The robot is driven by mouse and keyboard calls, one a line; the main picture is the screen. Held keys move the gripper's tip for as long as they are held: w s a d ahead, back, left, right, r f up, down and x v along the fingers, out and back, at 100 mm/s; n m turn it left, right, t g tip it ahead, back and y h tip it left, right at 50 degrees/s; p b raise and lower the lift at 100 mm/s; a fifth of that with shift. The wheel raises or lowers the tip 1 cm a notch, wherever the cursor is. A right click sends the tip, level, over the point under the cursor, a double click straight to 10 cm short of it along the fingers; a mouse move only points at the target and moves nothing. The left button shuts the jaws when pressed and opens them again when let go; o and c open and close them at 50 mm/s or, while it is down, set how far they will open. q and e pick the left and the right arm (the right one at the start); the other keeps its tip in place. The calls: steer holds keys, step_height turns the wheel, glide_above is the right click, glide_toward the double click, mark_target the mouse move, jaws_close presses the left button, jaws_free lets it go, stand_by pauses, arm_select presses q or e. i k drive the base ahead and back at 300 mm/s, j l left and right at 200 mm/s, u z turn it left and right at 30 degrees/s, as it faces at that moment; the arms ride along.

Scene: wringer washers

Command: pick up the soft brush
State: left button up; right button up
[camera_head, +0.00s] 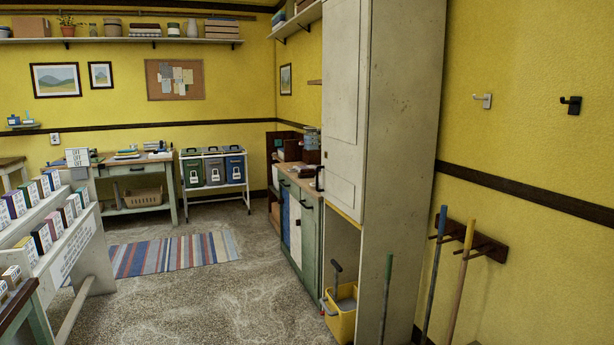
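I cannot make out a soft brush for certain in the head view. A blue-topped handle (434,265) and a wooden handle (462,285) stand in a dark wall rack (470,240) at the right. A green handle (386,300) stands upright in front of the tall cabinet. The lower ends of these handles are cut off by the picture's bottom edge, so I cannot tell what heads they carry. Neither of my grippers is in view.
A tall white cabinet (385,130) stands right of centre, with a yellow bucket (341,322) at its foot. A stepped display with boxes (60,238) fills the left. The speckled floor between is open, with a striped rug (175,255). Bins (213,170) stand at the back.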

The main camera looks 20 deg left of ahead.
mark_target(304, 174)
steer(key=i+j+u, duration=0.6)
steer(key=i, duration=0.35)
steer(key=i+j+u, duration=0.3)
steer(key=i, duration=0.2)
steer(key=i+l+u, duration=0.1)
steer(key=i+u, duration=0.2)
steer(key=i, duration=1.3)
steer(key=i+j+z, duration=0.15)
steer(key=i, duration=0.9)
